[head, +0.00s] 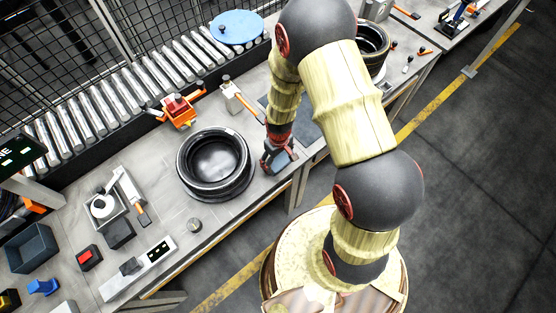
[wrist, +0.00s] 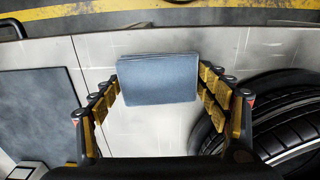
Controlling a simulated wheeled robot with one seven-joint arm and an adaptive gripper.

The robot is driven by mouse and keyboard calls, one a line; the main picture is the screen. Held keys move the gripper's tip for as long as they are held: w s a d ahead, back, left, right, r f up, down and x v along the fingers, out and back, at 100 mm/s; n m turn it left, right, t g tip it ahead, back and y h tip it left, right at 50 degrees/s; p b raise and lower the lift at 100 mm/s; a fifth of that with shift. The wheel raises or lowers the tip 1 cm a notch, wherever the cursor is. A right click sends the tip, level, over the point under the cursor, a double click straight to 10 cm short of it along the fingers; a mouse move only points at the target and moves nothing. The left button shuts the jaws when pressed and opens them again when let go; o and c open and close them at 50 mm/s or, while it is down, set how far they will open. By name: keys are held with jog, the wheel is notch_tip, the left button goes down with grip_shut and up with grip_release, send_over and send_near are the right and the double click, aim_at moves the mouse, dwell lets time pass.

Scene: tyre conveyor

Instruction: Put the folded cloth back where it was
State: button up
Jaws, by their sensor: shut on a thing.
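The folded cloth (wrist: 158,79) is a grey-blue block of stacked layers. In the wrist view it sits between the two yellow-padded fingers of my gripper (wrist: 158,88), which is shut on it. In the head view my gripper (head: 278,157) is low over the bench near its front edge, just right of the tyre, with the cloth (head: 276,162) partly hidden by the fingers. I cannot tell whether the cloth touches the bench top.
A black tyre (head: 213,163) lies close by on the grey bench; it also shows in the wrist view (wrist: 285,110). A dark mat (wrist: 40,110) lies on the other side. An orange-red device (head: 180,111) and a roller conveyor (head: 150,78) stand behind. Bare bench (wrist: 115,50) surrounds the cloth.

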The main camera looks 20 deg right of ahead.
jog(key=shift+f, duration=0.15)
jog(key=o, duration=1.3)
